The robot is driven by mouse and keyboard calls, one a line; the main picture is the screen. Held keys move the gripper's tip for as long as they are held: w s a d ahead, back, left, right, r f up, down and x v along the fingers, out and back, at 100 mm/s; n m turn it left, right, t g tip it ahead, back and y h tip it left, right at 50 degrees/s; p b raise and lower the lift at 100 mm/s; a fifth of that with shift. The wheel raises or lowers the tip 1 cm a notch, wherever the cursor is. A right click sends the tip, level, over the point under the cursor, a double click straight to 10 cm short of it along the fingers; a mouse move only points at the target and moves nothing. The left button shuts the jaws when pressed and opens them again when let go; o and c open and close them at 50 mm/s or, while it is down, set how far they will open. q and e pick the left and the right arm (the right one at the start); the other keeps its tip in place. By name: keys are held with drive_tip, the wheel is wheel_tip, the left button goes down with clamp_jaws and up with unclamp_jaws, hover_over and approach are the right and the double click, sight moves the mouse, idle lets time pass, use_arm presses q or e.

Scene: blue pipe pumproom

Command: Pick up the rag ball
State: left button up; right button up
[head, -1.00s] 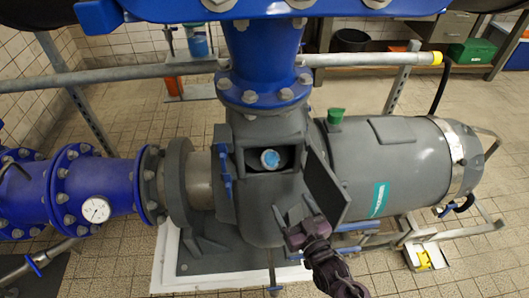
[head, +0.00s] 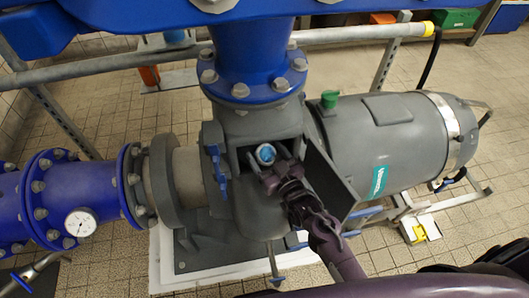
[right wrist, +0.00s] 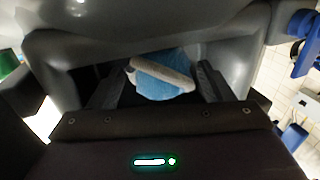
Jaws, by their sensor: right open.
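The rag ball (head: 265,154) is blue with a pale band and sits in the dark recess of the grey pump housing (head: 270,208). It shows larger in the right wrist view (right wrist: 168,82). My right gripper (head: 272,168) is open at the mouth of the recess. In the right wrist view its two dark fingers stand to the left and right of the ball, with gaps on both sides. The near side of the ball is partly hidden by my gripper in the head view. My left gripper is not in view.
A grey plate (head: 328,172) stands just right of my right gripper. The grey motor (head: 385,140) lies to the right, and blue pipework (head: 85,195) with a gauge (head: 80,222) to the left. A blue flanged pipe (head: 252,65) rises above the recess.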

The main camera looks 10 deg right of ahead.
drive_tip(key=shift+w+a, duration=0.2)
drive_tip(key=shift+w, duration=0.35)
drive_tip(key=c, duration=1)
drive_tip(key=shift+c, duration=0.2)
drive_tip(key=shift+r, duration=0.2)
